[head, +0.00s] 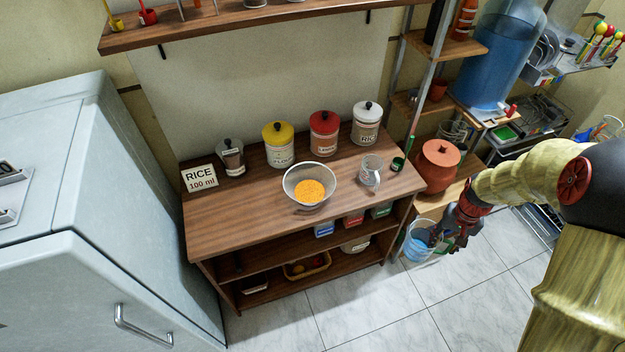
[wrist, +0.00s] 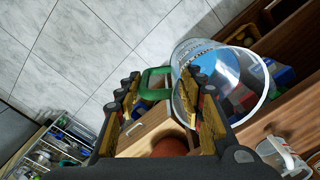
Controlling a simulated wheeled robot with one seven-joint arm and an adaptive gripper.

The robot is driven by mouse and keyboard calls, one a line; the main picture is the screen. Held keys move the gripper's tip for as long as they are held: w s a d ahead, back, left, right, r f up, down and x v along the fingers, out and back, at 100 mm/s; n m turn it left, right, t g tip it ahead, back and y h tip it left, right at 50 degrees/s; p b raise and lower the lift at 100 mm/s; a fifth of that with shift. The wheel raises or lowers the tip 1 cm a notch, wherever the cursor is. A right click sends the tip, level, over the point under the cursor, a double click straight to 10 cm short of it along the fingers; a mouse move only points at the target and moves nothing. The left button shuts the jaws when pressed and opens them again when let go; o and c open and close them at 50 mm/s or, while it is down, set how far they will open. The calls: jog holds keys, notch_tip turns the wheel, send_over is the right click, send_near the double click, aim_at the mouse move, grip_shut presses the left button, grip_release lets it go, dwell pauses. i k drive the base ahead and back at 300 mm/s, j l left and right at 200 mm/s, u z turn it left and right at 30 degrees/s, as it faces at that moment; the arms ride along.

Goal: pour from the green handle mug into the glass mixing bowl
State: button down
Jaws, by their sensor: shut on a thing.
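The green handle mug (head: 417,243) is clear with a bluish tint and hangs in the air at the right front of the wooden counter. My gripper (head: 450,228) is shut on its green handle, which shows in the wrist view (wrist: 154,83). The clear mug body (wrist: 225,78) is beside my fingers (wrist: 165,118) there. I cannot tell its fill level. The glass mixing bowl (head: 294,179) stands on the counter, left of and above the mug in the head view, with orange grains inside. The bowl is not clearly seen in the wrist view.
A clear measuring jug (head: 370,173) stands right of the bowl. Several lidded canisters (head: 324,134) line the counter's back beside a rice sign (head: 199,178). A terracotta pot (head: 437,167) stands on a shelf right of the counter. The counter's front left (head: 230,225) is clear.

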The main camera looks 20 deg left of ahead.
aim_at(309, 182)
jog(key=j+z, duration=0.15)
jog(key=j, duration=0.6)
jog(key=k+j+z, duration=0.1)
jog(key=j, duration=0.6)
jog(key=k, duration=0.05)
